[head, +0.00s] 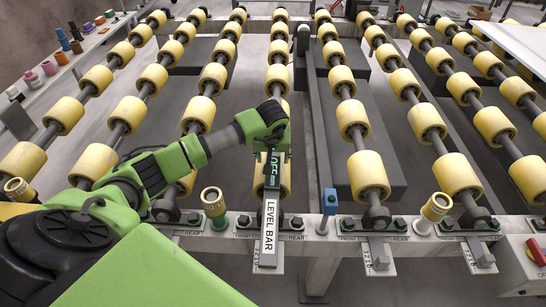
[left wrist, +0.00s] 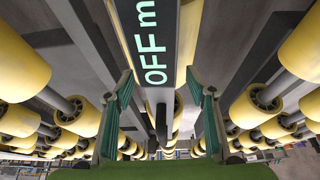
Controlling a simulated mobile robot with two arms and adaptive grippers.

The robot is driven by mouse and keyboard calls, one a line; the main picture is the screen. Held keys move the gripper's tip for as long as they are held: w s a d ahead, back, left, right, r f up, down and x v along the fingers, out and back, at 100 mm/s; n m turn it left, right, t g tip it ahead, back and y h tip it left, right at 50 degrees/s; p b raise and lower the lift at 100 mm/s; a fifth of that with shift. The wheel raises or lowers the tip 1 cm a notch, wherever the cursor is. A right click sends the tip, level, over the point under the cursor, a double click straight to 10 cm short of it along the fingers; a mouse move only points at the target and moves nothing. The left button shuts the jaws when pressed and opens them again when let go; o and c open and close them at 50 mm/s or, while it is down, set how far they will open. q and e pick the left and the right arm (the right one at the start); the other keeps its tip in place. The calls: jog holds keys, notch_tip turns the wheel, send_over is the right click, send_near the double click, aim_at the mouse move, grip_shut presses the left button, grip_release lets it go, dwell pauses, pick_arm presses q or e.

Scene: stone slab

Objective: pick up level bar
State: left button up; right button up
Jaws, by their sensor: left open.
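The level bar (head: 268,231) is a long narrow bar with a white "LEVEL BAR" label on its near end and a dark display reading "OFF mm". It lies lengthwise over the near rail and a yellow roller. My green left gripper (head: 268,136) is over its far part, covering that end. In the left wrist view the bar (left wrist: 163,45) shows between and beyond the two teal-padded fingers of the left gripper (left wrist: 166,88). The fingers are spread apart, with a gap on each side. I cannot tell whether either touches the bar. My right gripper is not in view.
Rows of yellow rollers (head: 353,119) on dark shafts run away from me. The metal rail (head: 340,232) carries yellow-capped posts (head: 213,201) and a blue post (head: 329,202) near the bar. A red button (head: 537,251) is at the right. Small coloured pots (head: 61,58) stand at the left.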

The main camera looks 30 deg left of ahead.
pick_arm(q)
grip_shut()
jog(key=shift+r, duration=0.1)
